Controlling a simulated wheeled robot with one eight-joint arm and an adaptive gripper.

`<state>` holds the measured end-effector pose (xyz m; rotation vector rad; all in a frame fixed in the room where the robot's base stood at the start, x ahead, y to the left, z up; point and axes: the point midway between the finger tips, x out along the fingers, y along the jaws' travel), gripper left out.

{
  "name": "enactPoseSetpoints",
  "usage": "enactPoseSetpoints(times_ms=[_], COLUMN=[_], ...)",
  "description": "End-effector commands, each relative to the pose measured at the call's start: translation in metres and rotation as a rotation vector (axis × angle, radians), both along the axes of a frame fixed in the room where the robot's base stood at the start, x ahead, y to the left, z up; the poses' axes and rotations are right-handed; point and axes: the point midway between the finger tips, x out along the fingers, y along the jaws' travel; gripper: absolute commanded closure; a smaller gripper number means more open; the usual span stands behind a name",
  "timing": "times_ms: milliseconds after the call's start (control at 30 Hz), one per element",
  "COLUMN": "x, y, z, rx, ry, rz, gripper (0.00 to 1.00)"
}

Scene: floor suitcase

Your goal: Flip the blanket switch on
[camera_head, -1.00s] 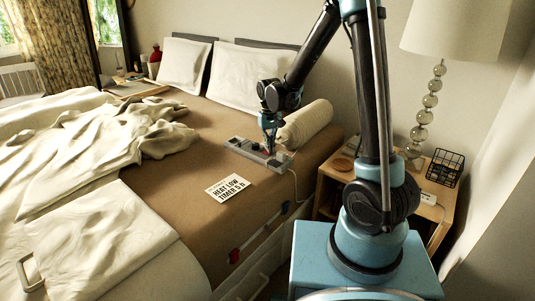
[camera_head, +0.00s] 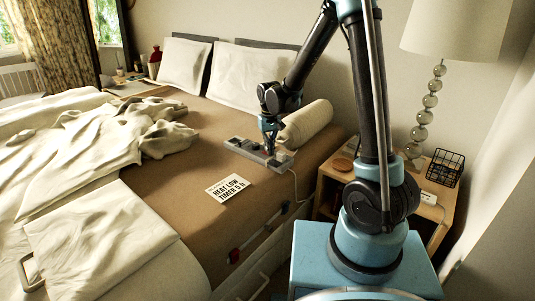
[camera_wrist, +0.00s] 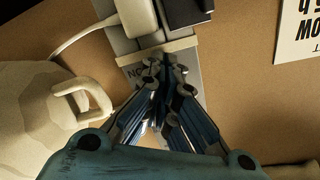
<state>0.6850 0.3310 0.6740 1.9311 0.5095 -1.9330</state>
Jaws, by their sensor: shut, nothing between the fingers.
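A long grey control panel (camera_head: 241,145) lies on the brown mattress near the bed's right edge. Its small knobs and switches are too small to tell apart in the head view. My gripper (camera_head: 271,152) points down over the panel's right part. In the wrist view, my gripper (camera_wrist: 165,78) is shut and empty, with its fingertips at or just above the grey panel (camera_wrist: 130,75).
A white card (camera_head: 228,188) reading "HEAT LOW TIMER 5 h" lies on the mattress in front of the panel. A cream bolster (camera_head: 309,121) lies close behind my gripper. A cable (camera_head: 294,184) hangs over the bed edge. A nightstand (camera_head: 327,189) stands at the right.

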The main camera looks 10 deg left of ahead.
Motion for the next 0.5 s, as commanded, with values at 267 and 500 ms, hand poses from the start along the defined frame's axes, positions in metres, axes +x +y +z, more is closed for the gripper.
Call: enactPoseSetpoints(times_ms=[267, 500], x=[0.000, 0.000], y=[0.000, 0.000], z=[-0.001, 0.012], rx=[0.000, 0.000], ry=[0.000, 0.000], rz=[0.000, 0.000], gripper=[1.00, 1.00])
